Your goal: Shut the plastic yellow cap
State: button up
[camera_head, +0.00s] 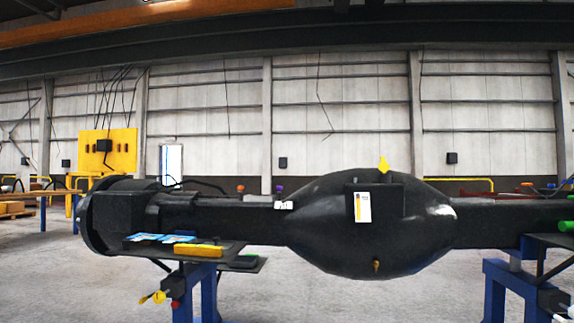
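A large black casting (330,235) lies level across the view, with a wide bulge in its middle. A small yellow piece (383,164) stands up on top of the bulge and looks like a cap; I cannot tell whether it is open or shut. Another small yellow piece (157,297) shows low at the left, beside the blue stand, with a red round part (175,304) near it. A small orange-yellow fitting (376,265) sits low on the bulge. My gripper is not in view.
Blue stands (208,290) and (495,290) are under the casting's left and right ends. A dark shelf (225,258) at the left holds blue-and-white items (160,239) and a yellow block (198,251). Grey floor (350,302) is open beneath the bulge.

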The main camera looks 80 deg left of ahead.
aim_at(383, 166)
jog(key=j+u, duration=0.2)
jog(key=j, duration=0.2)
jog(key=j+u, duration=0.25)
jog(key=j, duration=0.15)
jog(key=i+j+u, duration=0.2)
jog(key=j, duration=0.2)
jog(key=j+u, duration=0.25)
jog(key=j, duration=0.15)
jog(key=i+j+u, duration=0.2)
jog(key=j, duration=0.2)
jog(key=j+u, duration=0.2)
jog(key=j, duration=0.15)
jog(key=i+j, duration=0.2)
jog(key=j, duration=0.2)
jog(key=i+j, duration=0.2)
jog(key=j, duration=0.2)
jog(key=i+j, duration=0.2)
jog(key=j, duration=0.15)
jog(key=i+l+u, duration=0.1)
jog(key=i+l, duration=0.25)
jog(key=l, duration=0.15)
jog(key=i+l+u, duration=0.1)
jog(key=i+l, duration=0.3)
jog(key=l, duration=0.15)
